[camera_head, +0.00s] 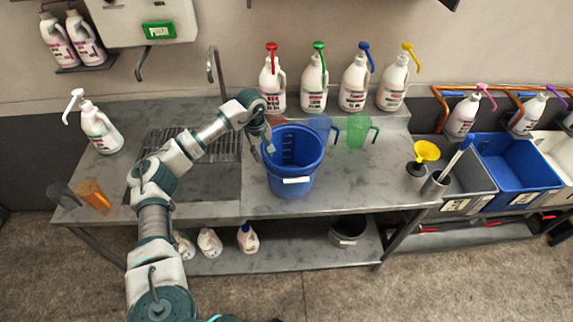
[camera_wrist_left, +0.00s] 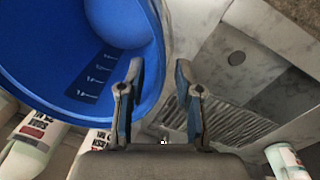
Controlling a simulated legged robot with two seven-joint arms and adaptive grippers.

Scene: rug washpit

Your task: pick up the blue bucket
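The blue bucket (camera_head: 294,172) stands upright on the metal table, right of the sink, with a white label on its front. Its open mouth also fills the upper left of the left wrist view (camera_wrist_left: 75,45), with scale marks inside. My left gripper (camera_head: 269,144) is at the bucket's left rim. In the left wrist view its two fingers (camera_wrist_left: 158,85) are apart, one over the bucket's inside and the other outside, with the rim between them. No contact with the wall is clear. My right gripper is not in view.
Blue and green jugs (camera_head: 358,132) stand close behind the bucket's right side. Several white pump bottles (camera_head: 314,90) line the back. The sink (camera_head: 215,182) and tap (camera_head: 216,70) are to the left.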

